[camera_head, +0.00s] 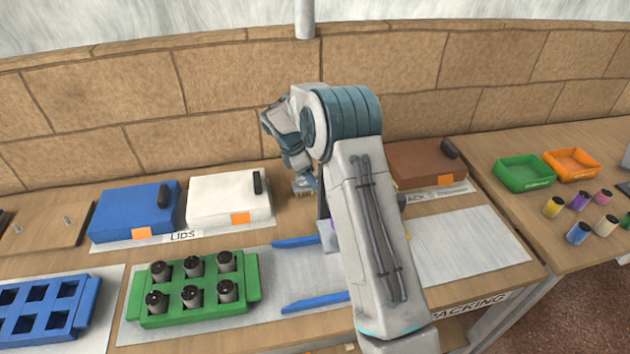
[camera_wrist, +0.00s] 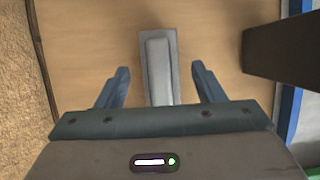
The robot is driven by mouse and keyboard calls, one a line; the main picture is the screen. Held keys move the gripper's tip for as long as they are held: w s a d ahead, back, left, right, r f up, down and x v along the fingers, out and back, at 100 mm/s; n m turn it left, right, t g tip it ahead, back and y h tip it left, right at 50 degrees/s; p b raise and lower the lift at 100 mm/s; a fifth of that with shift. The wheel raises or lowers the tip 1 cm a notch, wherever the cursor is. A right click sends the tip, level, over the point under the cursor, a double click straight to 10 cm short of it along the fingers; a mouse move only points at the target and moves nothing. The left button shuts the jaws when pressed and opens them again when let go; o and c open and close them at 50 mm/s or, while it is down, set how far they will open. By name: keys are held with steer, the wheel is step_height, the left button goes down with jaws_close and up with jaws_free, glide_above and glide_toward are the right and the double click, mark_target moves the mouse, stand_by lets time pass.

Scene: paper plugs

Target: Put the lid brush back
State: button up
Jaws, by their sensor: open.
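My gripper (camera_wrist: 161,68) is open, with its two blue-grey fingers apart. A light grey bar on a flat grey base (camera_wrist: 158,60) lies in line with the gap between the fingers in the wrist view, over a wooden surface. No finger visibly touches it. I cannot tell whether it is the lid brush or its rest. In the head view my gripper points down behind my arm, near a small pale yellowish piece (camera_head: 301,187) at the back of the bench. A blue lid box (camera_head: 135,211) and a white lid box (camera_head: 229,198) stand left of it.
A green tray (camera_head: 170,320) holds several dark-topped plugs. A blue tray (camera_head: 62,318) is at the left. A brown box (camera_head: 425,163) stands right of my arm. A dark bar (camera_wrist: 290,52) shows at right in the wrist view. The stone wall (camera_head: 220,90) is close behind.

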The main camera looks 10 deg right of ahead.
steer(key=v, duration=0.8)
steer(key=shift+a+r, duration=0.15)
steer(key=shift+r, duration=0.1)
steer(key=s+d+r+m+y, duration=0.1)
steer(key=s+r+m, duration=0.2)
steer(key=s, duration=0.5)
steer(key=s+d+r+m+t+y, duration=0.1)
steer(key=s+r+m, duration=0.3)
steer(key=s, duration=0.5)
steer(key=s+d+r+m+y, duration=0.1)
steer(key=s+r+m, duration=0.2)
steer(key=s+m, duration=0.2)
steer(key=shift+s+d+r+t, duration=0.15)
steer(key=shift+s, duration=0.7)
steer(key=shift+s+d+r+t, duration=0.1)
steer(key=shift+s+d+t, duration=0.05)
steer(key=shift+s, duration=0.65)
steer(key=s+f+m+t+y, duration=0.1)
steer(key=s+f+m, duration=0.2)
steer(key=s+m, duration=0.3)
steer(key=s, duration=0.5)
steer(key=shift+s+y, duration=0.2)
steer(key=shift+y, duration=0.1)
